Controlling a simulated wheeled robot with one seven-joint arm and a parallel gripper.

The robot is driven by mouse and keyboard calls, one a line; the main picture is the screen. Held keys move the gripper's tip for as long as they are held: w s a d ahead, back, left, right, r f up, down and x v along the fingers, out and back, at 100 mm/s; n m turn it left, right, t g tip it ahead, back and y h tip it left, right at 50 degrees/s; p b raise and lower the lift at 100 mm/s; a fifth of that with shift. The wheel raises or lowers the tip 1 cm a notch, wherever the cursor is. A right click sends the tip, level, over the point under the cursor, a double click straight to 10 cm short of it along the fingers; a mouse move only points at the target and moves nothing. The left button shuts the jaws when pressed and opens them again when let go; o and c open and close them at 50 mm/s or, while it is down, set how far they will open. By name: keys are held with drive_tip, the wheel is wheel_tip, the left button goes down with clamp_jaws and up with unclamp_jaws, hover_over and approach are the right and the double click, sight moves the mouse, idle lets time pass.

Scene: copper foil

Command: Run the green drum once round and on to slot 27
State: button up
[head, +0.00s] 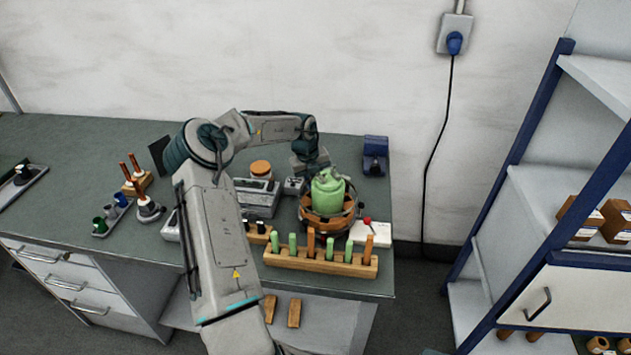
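The green drum (328,194) stands on the right part of the bench, seated in a round orange-brown slotted ring (327,222). No slot numbers can be read at this size, so I cannot tell which slot the drum is at. My arm reaches over the bench from the front, and my gripper (315,170) points down at the drum's upper back left. The drum hides part of the fingers. I cannot tell whether they touch it or how far apart they are.
A wooden rack (321,262) with several green and orange pegs stands in front of the ring. A white box with a red knob (367,220) is at its right. A grey device (256,197) and an orange-lidded jar (261,168) are at its left. A blue-topped device (375,156) stands behind right.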

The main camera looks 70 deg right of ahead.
wheel_tip(320, 180, up, 14)
drive_tip(key=w+a+b, duration=0.1)
drive_tip(key=w+b, duration=0.1)
drive_tip(key=shift+a+f, duration=0.25)
drive_tip(key=shift+a, duration=0.05)
idle(0.4)
